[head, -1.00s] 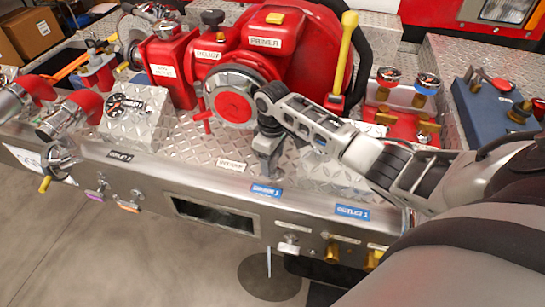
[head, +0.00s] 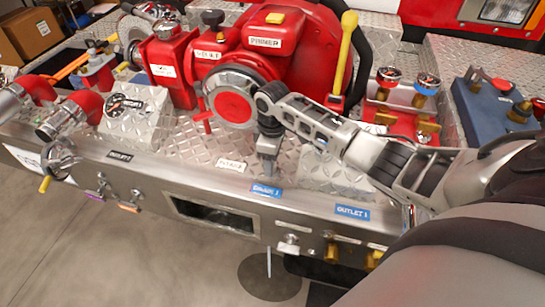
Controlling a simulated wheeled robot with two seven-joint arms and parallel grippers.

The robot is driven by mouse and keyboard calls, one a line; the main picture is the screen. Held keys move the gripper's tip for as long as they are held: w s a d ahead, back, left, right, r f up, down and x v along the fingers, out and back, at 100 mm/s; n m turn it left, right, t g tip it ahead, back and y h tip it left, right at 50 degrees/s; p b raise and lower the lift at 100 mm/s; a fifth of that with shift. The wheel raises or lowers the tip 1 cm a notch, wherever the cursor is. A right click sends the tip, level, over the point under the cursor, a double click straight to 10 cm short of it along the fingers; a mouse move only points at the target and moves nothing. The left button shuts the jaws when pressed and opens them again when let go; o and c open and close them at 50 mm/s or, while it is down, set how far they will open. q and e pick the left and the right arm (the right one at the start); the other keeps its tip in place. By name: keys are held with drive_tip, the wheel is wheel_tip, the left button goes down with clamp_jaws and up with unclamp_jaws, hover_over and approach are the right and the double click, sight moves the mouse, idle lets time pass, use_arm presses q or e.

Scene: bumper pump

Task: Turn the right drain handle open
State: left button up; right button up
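My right arm comes in from the right, and its gripper (head: 267,166) points down in front of the red pump, above the tread-plate deck near the front edge. It touches no handle that I can see; whether its fingers are apart is too small to tell. Two small levers hang on the front panel at left: a left one (head: 103,191) with a purple tip and a right one (head: 131,203) with an orange tip. Silver (head: 288,245) and brass (head: 332,252) fittings sit low on the panel at right. Which part is the right drain handle is unclear. My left gripper is out of view.
The red pump (head: 300,55) with a yellow lever (head: 347,50) stands behind the gripper. Blue labels (head: 266,191) mark the front edge. A valve wheel (head: 60,160) is at far left. The floor (head: 110,265) in front is clear at left.

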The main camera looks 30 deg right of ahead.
drive_tip(key=o, duration=0.4)
drive_tip(key=shift+c, duration=0.2)
wheel_tip(320, 180, up, 4)
drive_tip(key=shift+s+a, duration=0.15)
drive_tip(key=s+a+r, duration=0.7)
drive_tip(key=s+r, duration=0.2)
drive_tip(key=s, duration=0.2)
drive_tip(key=shift+s, duration=0.3)
drive_tip(key=a+f+m+t+y, duration=0.35)
drive_tip(key=a+f, duration=0.55)
drive_tip(key=f, duration=0.3)
drive_tip(key=s+d+f+m+t, duration=0.1)
drive_tip(key=s+f+m+t, duration=0.1)
drive_tip(key=s+f+t, duration=0.4)
drive_tip(key=shift+s+d+f+h, duration=0.25)
drive_tip(key=shift+s+d+h, duration=0.2)
drive_tip(key=shift+s, duration=0.3)
